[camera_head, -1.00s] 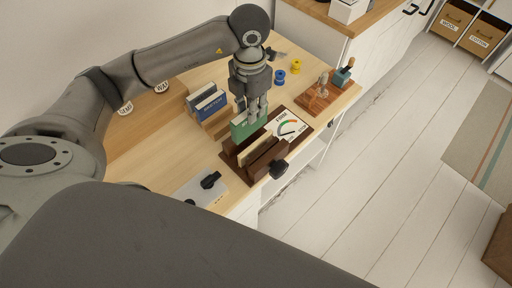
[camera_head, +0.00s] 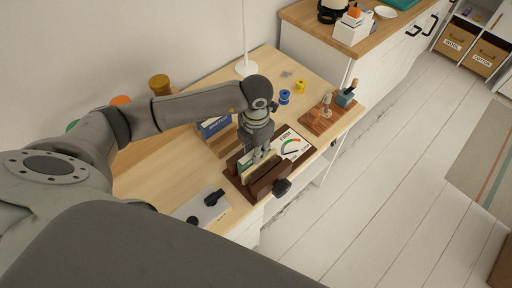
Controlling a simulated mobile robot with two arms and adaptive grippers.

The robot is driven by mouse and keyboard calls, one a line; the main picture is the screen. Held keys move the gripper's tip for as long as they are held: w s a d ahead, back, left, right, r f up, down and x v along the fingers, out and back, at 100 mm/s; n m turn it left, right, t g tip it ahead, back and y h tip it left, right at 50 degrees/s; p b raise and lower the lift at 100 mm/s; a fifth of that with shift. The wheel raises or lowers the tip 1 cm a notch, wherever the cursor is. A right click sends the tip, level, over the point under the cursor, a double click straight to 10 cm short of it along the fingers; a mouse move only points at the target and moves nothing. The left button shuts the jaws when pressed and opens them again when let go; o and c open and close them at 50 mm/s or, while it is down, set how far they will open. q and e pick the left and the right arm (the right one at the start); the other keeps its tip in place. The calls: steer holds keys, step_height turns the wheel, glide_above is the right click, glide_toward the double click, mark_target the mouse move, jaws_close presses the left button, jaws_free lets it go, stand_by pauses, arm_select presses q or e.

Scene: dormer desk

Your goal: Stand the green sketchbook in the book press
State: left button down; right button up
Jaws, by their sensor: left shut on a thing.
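The dark brown book press (camera_head: 266,187) stands on the desk with its black knob (camera_head: 282,187) at the front right. A cream-coloured book (camera_head: 246,174) stands between its boards. My left gripper (camera_head: 257,160) points down over the rear part of the press, shut on the green sketchbook. Only a sliver of the sketchbook (camera_head: 243,159) shows beside the fingers, low at the press; the gripper hides the rest. I cannot tell whether its lower edge touches the press base. My right gripper is not in view.
Behind the press, a blue book (camera_head: 214,126) stands in a holder, partly behind my arm. A wooden tool board (camera_head: 320,119), blue spool (camera_head: 285,96) and yellow spool (camera_head: 300,86) are farther right. A grey plate with black knobs (camera_head: 203,208) lies at front left.

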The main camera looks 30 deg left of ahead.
arm_select(q)
steer(key=shift+f, duration=0.2)
steer(key=c, duration=1.3)
jaws_free()
steer(key=shift+r, duration=0.1)
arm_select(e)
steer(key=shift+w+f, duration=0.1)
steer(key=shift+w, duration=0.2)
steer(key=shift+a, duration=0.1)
arm_select(q)
steer(key=shift+r, duration=0.25)
step_height(320, 180, up, 12)
steer(key=b, duration=0.2)
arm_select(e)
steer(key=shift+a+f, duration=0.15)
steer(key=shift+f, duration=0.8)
arm_select(q)
steer(key=shift+f, duration=0.1)
